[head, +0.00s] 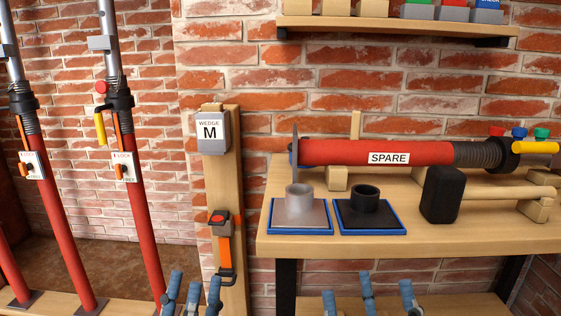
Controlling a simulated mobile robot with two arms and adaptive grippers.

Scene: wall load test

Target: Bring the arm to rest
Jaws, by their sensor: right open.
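My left gripper (193,287) shows at the bottom edge, left of the middle, in front of the lower part of the wooden post. Its blue fingertips point up and stand fairly close together; I see nothing between them, and how far they are open is unclear. My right gripper (367,292) is at the bottom edge, below the front of the workbench (400,236). Its blue fingers are spread wide, open and empty. The rest of both grippers and both arms is cut off by the frame.
Red props (133,200) stand at the left. The wooden post (226,180) bears a wedge box (212,132) and an orange strap (224,250). A shelf (400,27) hangs above.

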